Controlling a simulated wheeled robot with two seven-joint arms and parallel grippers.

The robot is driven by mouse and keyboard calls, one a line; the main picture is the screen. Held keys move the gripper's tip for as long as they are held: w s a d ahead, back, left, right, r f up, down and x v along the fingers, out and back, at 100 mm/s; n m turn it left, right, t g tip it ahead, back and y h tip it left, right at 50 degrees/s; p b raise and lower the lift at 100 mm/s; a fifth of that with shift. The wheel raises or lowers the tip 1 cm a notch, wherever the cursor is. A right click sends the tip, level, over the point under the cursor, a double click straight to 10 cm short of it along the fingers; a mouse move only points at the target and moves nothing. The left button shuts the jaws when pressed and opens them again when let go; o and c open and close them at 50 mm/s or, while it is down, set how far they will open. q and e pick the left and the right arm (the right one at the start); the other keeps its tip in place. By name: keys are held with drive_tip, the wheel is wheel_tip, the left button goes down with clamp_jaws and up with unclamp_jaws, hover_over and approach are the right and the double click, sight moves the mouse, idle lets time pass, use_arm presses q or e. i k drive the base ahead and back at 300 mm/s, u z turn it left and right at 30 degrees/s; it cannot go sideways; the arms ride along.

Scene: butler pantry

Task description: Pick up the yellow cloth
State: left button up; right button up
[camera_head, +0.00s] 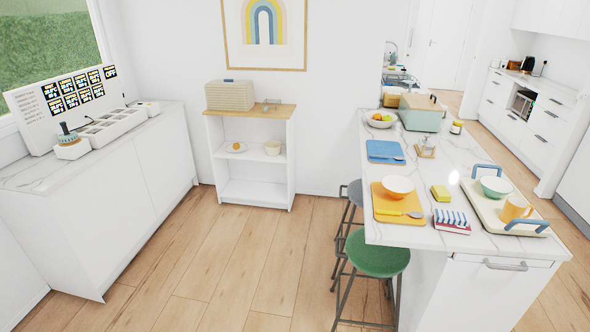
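A yellow folded item (390,210) that looks like a cloth lies flat on the front part of an orange-yellow mat (381,196) on the white marble counter (438,166) at right. An orange-white bowl (398,185) stands behind it on the mat, and a spoon (415,215) lies at its right. A small thick yellow block (441,193), perhaps a sponge or folded cloth, sits on the counter right of the mat. I cannot tell surely which is the yellow cloth. Neither of my grippers is in view.
A striped red, white and blue cloth (452,220) lies near the counter's front edge. Right of it is a tray (488,208) with a green bowl (496,187) and an orange mug (515,209). A green stool (377,254) stands at the counter's left. Floor at centre is clear.

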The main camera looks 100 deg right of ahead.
sight(441, 193)
drive_tip(key=z, duration=5.2)
drive_tip(key=i, duration=0.45)
